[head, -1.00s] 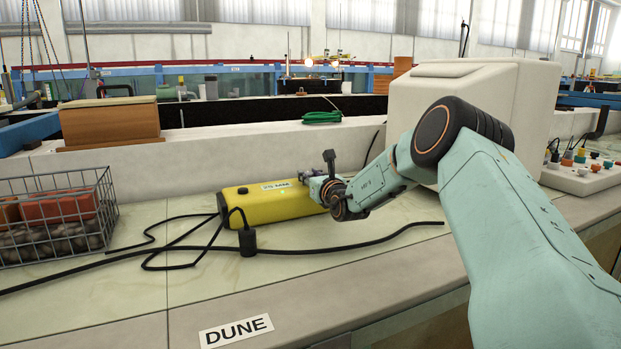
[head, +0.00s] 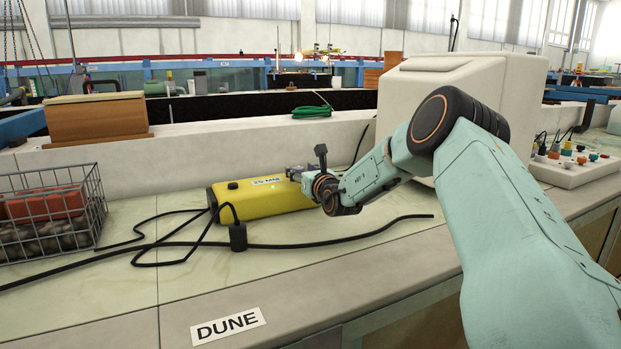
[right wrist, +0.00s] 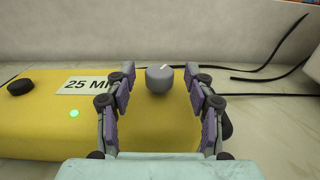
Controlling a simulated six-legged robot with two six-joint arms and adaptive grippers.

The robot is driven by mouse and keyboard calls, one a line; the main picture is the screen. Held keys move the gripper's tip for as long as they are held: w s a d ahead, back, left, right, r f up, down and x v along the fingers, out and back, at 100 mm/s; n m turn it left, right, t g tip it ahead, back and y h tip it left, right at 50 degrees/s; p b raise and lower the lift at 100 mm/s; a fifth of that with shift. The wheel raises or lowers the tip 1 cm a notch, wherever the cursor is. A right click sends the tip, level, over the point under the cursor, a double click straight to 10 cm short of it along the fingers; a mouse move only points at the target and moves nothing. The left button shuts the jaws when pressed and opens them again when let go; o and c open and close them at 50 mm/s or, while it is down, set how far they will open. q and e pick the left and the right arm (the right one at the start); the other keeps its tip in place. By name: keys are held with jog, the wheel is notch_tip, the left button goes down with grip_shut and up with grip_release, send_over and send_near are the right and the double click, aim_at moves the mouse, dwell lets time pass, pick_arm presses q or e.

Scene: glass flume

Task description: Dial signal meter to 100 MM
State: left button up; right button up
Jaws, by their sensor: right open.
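The signal meter (head: 250,200) is a yellow box lying on the bench, with a label reading 25 MM on top. In the right wrist view the yellow meter (right wrist: 50,135) shows a black button (right wrist: 20,87), a lit green lamp (right wrist: 74,114) and a grey dial knob (right wrist: 159,78) with a white pointer mark. My right gripper (head: 300,172) is at the meter's right end. In the right wrist view its two fingers (right wrist: 160,80) are open, one on each side of the knob, with gaps visible between them and it. My left gripper is not in view.
Black cables (head: 330,238) run across the bench in front of the meter. A wire basket (head: 100,205) stands at left. A beige monitor (head: 480,75) and a panel of coloured knobs (head: 575,172) are at right. A DUNE label (head: 228,326) lies at the front edge.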

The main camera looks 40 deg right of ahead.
jog(key=v, duration=1.1)
dwell(0.5)
